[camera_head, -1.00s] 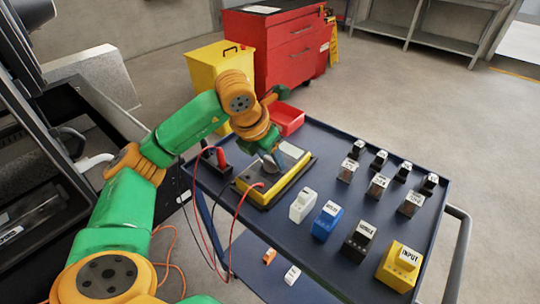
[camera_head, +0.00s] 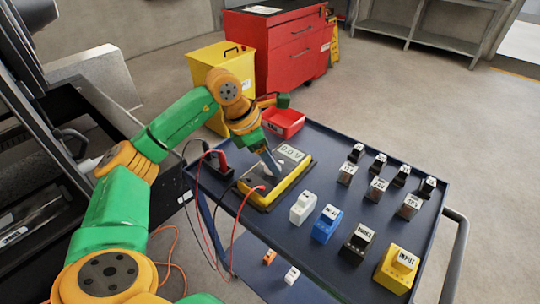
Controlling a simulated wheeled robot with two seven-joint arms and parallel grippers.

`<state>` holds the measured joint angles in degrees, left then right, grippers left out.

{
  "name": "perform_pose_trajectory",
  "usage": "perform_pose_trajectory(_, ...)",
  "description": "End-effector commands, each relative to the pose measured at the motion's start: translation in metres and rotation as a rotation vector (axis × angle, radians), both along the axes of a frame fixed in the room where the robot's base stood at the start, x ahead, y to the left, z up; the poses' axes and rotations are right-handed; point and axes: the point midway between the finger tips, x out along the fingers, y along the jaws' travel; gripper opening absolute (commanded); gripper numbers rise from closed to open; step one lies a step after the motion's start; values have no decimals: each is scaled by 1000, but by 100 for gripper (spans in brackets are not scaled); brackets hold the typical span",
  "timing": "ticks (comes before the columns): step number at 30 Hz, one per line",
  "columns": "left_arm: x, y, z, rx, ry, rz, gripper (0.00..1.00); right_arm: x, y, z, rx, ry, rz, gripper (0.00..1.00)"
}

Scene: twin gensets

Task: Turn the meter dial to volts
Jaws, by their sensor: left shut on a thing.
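The yellow meter (camera_head: 290,186) lies on the blue cart top (camera_head: 325,263), with red and black leads at its near left side. Its grey display (camera_head: 291,153) reads what looks like "0.0 V". My left gripper (camera_head: 273,168) points down at the meter's face, just left of the display, shut on the meter dial. The dial itself is hidden behind the fingers. My right gripper is not in view.
Several labelled blocks stand on the cart's right half, including a yellow one marked INPUT (camera_head: 397,269). A red bin (camera_head: 284,122) sits at the cart's far edge. A red tool cabinet (camera_head: 276,50) and yellow box (camera_head: 222,75) stand behind.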

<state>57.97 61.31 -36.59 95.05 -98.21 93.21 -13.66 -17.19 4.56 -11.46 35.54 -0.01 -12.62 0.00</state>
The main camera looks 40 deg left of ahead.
Motion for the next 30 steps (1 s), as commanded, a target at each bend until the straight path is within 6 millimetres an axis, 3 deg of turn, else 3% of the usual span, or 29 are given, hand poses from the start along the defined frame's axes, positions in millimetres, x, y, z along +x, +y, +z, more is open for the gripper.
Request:
perform_pose_trajectory(12, 1, 0, 1, 0, 0, -168, 0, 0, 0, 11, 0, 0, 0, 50)
perform_pose_trajectory(28, 1, 1, 0, 1, 2, -190, 0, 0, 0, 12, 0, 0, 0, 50)
perform_pose_trajectory(29, 1, 1, 0, 1, 2, -190, 63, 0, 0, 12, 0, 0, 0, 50)
perform_pose_trajectory(30, 1, 1, 0, 1, 2, -190, 74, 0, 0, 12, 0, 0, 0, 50)
